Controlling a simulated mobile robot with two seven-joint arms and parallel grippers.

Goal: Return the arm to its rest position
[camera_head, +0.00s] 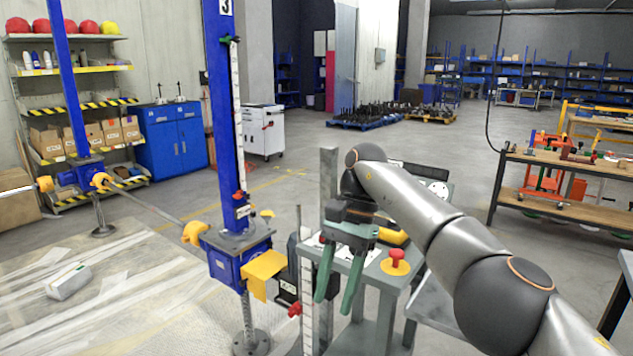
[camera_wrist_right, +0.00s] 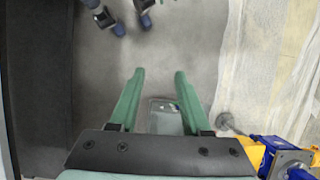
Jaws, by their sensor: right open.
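My right arm (camera_head: 440,225) comes in from the lower right and reaches to the middle of the head view. Its gripper (camera_head: 336,302) points down with two green fingers spread apart and nothing between them. It hangs in front of the grey control stand, to the right of the near blue screw jack (camera_head: 238,250). The right wrist view shows the same open fingers (camera_wrist_right: 159,75) over grey floor, with part of the blue and yellow jack (camera_wrist_right: 285,155) at the lower right. My left arm and gripper are in neither view.
The control stand with a red button (camera_head: 397,256) is close beside the gripper. A second blue jack (camera_head: 82,172) stands at the left, joined by a shaft. A wooden workbench (camera_head: 570,168) stands at the right. Open floor (camera_head: 400,150) lies behind.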

